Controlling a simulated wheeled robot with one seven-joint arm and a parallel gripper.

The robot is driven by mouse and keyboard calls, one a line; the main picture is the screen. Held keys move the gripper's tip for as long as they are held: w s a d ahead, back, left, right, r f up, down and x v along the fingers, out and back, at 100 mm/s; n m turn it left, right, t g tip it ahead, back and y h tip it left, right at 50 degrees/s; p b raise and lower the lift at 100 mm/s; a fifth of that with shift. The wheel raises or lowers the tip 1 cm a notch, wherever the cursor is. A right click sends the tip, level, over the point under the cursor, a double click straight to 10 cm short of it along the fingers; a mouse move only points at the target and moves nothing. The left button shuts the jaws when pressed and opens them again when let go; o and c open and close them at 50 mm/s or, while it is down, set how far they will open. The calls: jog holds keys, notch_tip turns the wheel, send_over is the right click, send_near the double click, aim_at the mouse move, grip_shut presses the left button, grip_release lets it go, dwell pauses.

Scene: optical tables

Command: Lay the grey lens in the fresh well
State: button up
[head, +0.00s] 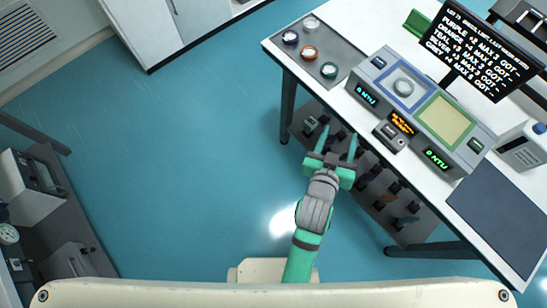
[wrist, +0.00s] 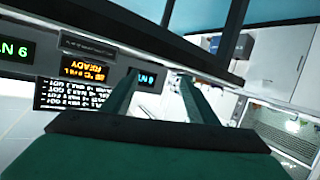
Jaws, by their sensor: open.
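A pale ring-shaped lens (head: 403,87) sits in the blue-framed left well (head: 383,87) of a grey instrument. The right well (head: 445,118) has a yellow-green floor and looks empty. Another pale lens (head: 311,24) lies on the dark grey mat; I cannot tell which pale lens is the grey one. No label that I can read marks a well as fresh. My gripper (head: 338,145) is open and empty, in front of the table's near edge and apart from the lenses. Its fingers also show in the wrist view (wrist: 160,90), with no lens there.
Purple (head: 290,38), orange (head: 308,52) and teal (head: 329,70) lenses lie on the mat (head: 341,50). A black sign (head: 482,50) stands behind the instrument. A lower shelf (head: 395,200) holds several small parts. A dark pad (head: 498,208) lies right. The floor at left is clear.

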jog(key=s+a+f+n+t+y, duration=0.2)
jog(key=s+a+y, duration=0.3)
jog(key=s+a, duration=1.3)
jog(key=s+n, duration=0.1)
jog(key=s, duration=0.3)
jog(key=shift+s+a+f+y, duration=0.25)
jog(key=shift+f+y, duration=0.05)
